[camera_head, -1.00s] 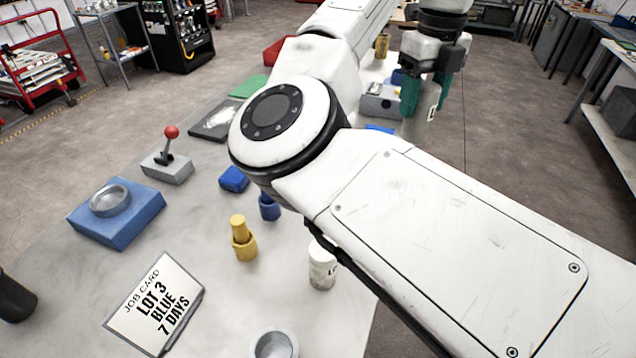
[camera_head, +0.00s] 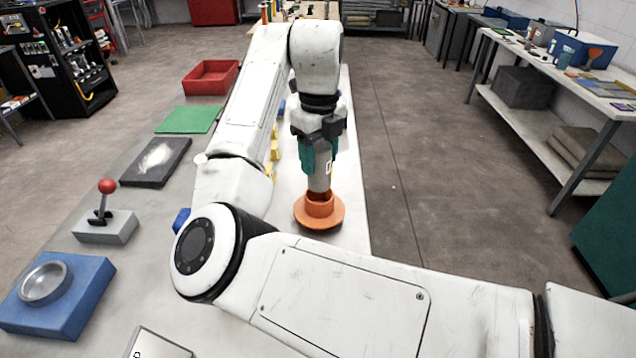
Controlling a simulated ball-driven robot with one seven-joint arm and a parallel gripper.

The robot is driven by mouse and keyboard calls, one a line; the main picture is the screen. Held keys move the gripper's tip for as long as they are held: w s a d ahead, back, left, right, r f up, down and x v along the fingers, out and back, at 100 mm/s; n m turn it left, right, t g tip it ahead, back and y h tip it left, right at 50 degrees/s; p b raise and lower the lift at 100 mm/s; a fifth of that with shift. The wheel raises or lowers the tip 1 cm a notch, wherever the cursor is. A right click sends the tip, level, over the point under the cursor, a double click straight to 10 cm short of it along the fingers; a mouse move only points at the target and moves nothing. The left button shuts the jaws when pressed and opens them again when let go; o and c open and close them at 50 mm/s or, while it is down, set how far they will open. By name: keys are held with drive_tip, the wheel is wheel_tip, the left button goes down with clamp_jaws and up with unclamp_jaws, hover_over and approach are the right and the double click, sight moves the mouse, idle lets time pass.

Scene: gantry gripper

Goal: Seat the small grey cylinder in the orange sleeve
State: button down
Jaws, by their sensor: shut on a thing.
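My gripper (camera_head: 318,164) has teal fingers and is shut on the small grey cylinder (camera_head: 318,183), which points down and looks upright. The orange sleeve (camera_head: 320,210), a short collar on a wide round flange, stands on the table near its right edge. The cylinder is right over the sleeve, and its lower end meets the sleeve's dark opening in the picture. I cannot tell how far, if at all, it is inside. The fingers partly cover the cylinder's upper part.
My arm hides much of the table (camera_head: 135,265). On the left are a blue block with a round grey recess (camera_head: 62,298), a red-knobbed lever box (camera_head: 106,228), a dark tray (camera_head: 155,160), a green mat (camera_head: 188,119) and a red bin (camera_head: 210,78). Yellow pieces (camera_head: 273,150) stand behind my arm.

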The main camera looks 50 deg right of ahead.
sight(319, 182)
drive_tip(key=shift+f, duration=3.4)
drive_tip(key=shift+f, duration=0.15)
drive_tip(key=shift+c, duration=2.1)
unclamp_jaws()
wheel_tip(319, 182, up, 12)
drive_tip(key=shift+r, duration=0.15)
